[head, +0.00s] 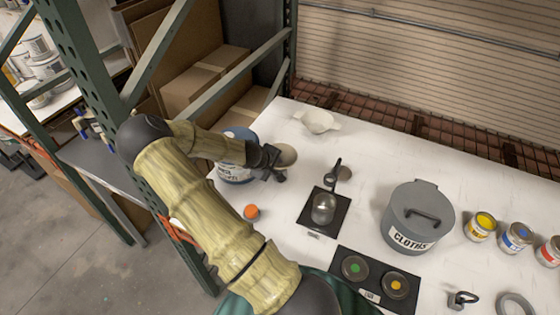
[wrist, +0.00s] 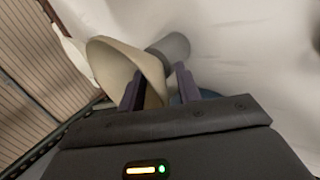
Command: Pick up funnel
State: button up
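The funnel, a beige cone (wrist: 128,62) with a grey spout (wrist: 172,46), is right at my gripper (wrist: 158,76) in the wrist view. Its wide mouth faces left and its spout points to the upper right. The left finger overlaps the cone and the right finger is beside its edge near the spout. Part of the cone shows between the spaced fingers; whether both touch it I cannot tell. In the head view my gripper (head: 274,168) is beside the funnel's pale round end (head: 284,155), above the white table, and hides part of it.
A white bowl (head: 318,121) stands behind the funnel. A blue-labelled can (head: 236,173) is just left of my gripper. An orange cap (head: 251,212), a metal-and-glass vessel on a black mat (head: 338,218) and a grey CLOTHS bin (head: 402,215) stand nearer and rightward.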

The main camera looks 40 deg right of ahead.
dwell(0.4)
jog(key=shift+w, duration=0.1)
grip_shut()
jog(key=shift+r, duration=0.3)
notch_tip(320, 180, up, 18)
jog(key=p, duration=0.1)
jog(key=shift+f, duration=0.25)
jog(key=shift+r+p, duration=0.1)
jog(key=shift+p, duration=0.2)
dwell(0.5)
